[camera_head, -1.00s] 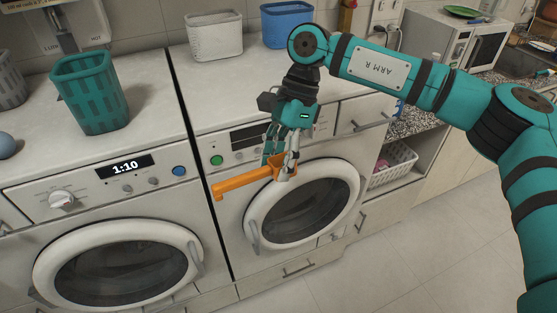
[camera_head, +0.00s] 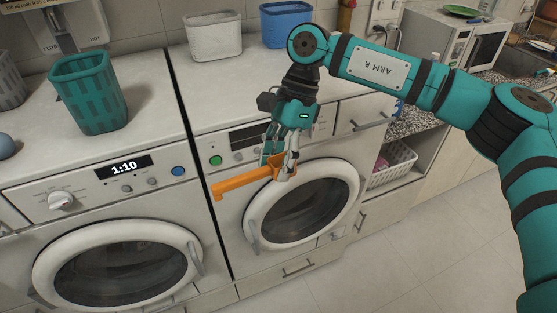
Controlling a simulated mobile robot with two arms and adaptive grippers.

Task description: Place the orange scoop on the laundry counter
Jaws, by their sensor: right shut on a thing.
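My right gripper (camera_head: 279,158) is shut on the orange scoop (camera_head: 243,182) at its bowl end. The scoop's handle points left and slightly down in the picture. The gripper holds it in front of the right washing machine, below the counter's front edge in the picture and over the top of the round door. The white laundry counter (camera_head: 225,98) runs above the machines. My left gripper is not in view.
A teal basket (camera_head: 92,95) stands on the counter at the left. A white bin (camera_head: 214,36) and a blue bin (camera_head: 287,25) stand at the back. The counter's middle is clear. A white basket (camera_head: 392,167) sits on a low shelf right of the machines.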

